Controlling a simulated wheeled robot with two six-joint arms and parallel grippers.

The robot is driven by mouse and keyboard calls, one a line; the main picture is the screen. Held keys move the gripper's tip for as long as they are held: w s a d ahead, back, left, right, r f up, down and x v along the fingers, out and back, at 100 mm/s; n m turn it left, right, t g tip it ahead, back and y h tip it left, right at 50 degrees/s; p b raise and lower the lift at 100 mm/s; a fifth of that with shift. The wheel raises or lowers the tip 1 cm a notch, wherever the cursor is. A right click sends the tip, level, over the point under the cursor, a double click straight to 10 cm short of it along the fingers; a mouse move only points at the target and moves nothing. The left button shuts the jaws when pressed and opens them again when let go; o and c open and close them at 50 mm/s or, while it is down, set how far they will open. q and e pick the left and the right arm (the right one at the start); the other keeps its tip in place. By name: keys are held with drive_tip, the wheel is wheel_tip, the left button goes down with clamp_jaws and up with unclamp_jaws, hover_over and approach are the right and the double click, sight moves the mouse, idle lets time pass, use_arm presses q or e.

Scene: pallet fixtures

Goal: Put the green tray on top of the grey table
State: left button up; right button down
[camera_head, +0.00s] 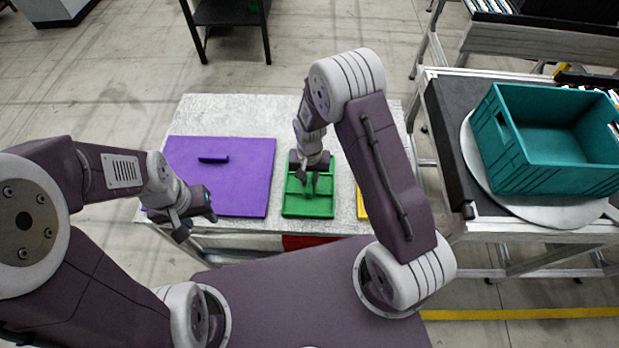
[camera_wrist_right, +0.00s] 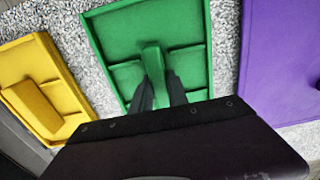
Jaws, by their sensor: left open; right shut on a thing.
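The green tray (camera_head: 308,208) is a shallow rectangle with low rims, dividers and a raised handle in the middle. It is on or just above the grey table (camera_head: 230,113); I cannot tell which. My right gripper (camera_head: 311,176) is over the tray and shut on its handle. In the right wrist view the two fingers (camera_wrist_right: 160,92) sit on either side of the green handle of the tray (camera_wrist_right: 120,30). My left gripper (camera_head: 196,222) is open and empty, over the near left edge of the table, by the purple tray.
A purple tray (camera_head: 240,180) with a handle lies left of the green one. A yellow tray (camera_wrist_right: 45,85) lies on its other side, mostly hidden by my right arm in the head view. A teal crate (camera_head: 555,150) stands on a round plate at right. Something red (camera_head: 305,242) shows below the table's near edge.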

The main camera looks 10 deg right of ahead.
sight(310, 178)
drive_tip(key=c, duration=1.3)
unclamp_jaws()
drive_tip(key=shift+f, duration=0.15)
wheel_tip(310, 178, up, 12)
drive_tip(key=s+d+r+n, duration=0.1)
drive_tip(key=s+d, duration=0.1)
drive_tip(key=s, duration=0.2)
drive_tip(key=s+d+r+n, duration=0.1)
drive_tip(key=s+d, duration=0.1)
drive_tip(key=s, duration=0.2)
drive_tip(key=s+d+r+n+t, duration=0.1)
drive_tip(key=s+d, duration=0.1)
drive_tip(key=s, duration=0.2)
drive_tip(key=shift+s+d, duration=0.3)
drive_tip(key=shift+s, duration=0.05)
